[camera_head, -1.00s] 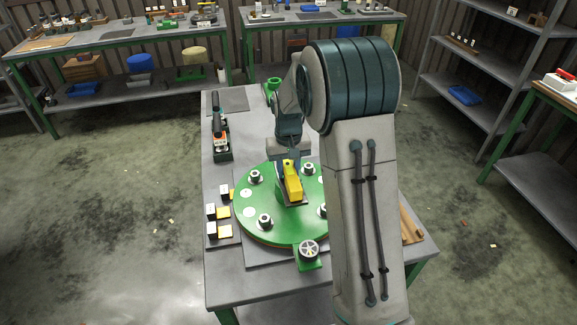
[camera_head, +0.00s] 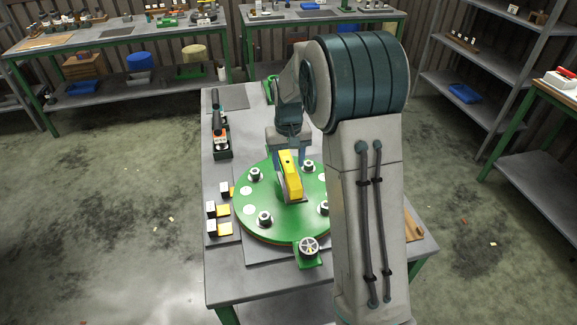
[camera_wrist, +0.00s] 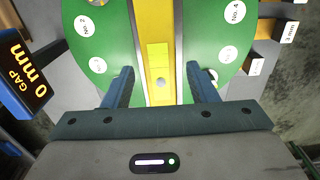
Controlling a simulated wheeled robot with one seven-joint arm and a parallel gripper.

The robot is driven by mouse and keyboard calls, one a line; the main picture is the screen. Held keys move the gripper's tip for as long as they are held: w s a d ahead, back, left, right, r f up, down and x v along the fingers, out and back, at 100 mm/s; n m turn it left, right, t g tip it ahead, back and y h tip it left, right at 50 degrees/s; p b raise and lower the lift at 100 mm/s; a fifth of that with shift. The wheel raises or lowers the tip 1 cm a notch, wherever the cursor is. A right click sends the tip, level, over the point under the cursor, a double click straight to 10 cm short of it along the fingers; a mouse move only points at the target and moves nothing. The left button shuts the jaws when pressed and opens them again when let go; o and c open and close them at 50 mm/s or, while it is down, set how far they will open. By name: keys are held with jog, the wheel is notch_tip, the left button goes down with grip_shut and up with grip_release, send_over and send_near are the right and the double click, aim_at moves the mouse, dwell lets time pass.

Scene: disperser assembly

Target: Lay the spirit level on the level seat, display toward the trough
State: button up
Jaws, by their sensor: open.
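The yellow spirit level (camera_head: 292,178) lies over the middle of the round green turntable (camera_head: 255,215), on a grey support (camera_head: 283,196) that I take to be the level seat. In the wrist view the level (camera_wrist: 158,25) runs from the top edge down between my fingers, with a pale yellow-green square and a small round spot on its upper face. My gripper (camera_wrist: 160,88) is open, with a finger on each side of the level and a visible gap at both sides. My gripper also shows in the head view (camera_head: 287,153), at the far end of the level. I cannot make out the trough.
Several dark posts with pale tops stand around the turntable. A green handwheel mount (camera_head: 308,250) is at its front. White and yellow blocks (camera_head: 218,220) lie at left. A blue gauge reading 0 mm (camera_wrist: 22,75) shows in the wrist view. My arm hides the table's right side.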

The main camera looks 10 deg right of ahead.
aim_at(289, 165)
notch_tip(289, 165, up, 9)
jog(key=s+t, duration=0.3)
jog(key=s, duration=2.4)
jog(key=shift+s+r+b, duration=0.15)
jog(key=shift+r+b, duration=0.1)
jog(key=shift+b, duration=0.15)
